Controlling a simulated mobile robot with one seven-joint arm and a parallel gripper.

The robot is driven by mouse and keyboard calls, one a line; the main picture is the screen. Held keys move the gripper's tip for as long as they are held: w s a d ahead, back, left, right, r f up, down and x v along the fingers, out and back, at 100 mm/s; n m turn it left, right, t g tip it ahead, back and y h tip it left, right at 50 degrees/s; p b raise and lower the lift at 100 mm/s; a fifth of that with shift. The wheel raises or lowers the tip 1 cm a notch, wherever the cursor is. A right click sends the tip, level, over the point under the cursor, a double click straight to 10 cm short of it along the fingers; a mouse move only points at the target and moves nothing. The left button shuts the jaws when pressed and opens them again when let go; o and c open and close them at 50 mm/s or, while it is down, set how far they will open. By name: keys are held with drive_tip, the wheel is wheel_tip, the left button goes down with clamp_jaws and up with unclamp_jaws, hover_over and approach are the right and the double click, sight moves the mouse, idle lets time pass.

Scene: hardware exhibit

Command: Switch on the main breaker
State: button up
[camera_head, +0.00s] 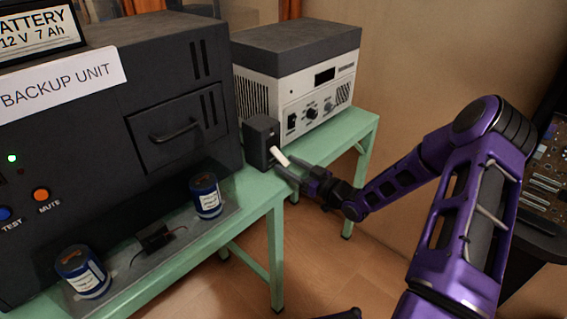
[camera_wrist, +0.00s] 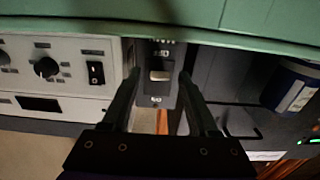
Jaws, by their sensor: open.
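The main breaker is a dark grey upright box (camera_head: 260,136) on the green table, between the backup unit and a white power supply. Its white lever (camera_head: 280,157) juts from the front toward my gripper. My gripper (camera_head: 289,169) is open in front of the breaker, close to the lever's end. In the wrist view, the breaker (camera_wrist: 160,53) lies ahead and the pale lever tip (camera_wrist: 160,75) shows between the two spread fingers (camera_wrist: 159,75). I cannot tell whether a finger touches the lever. The labels above and below it are too small to read.
The black backup unit (camera_head: 90,140) stands left. The power supply (camera_head: 310,85) stands close behind the breaker. Open floor is below.

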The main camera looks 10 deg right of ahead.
sight(274, 151)
drive_tip(key=shift+x, duration=1.25)
clamp_jaws()
idle(0.5)
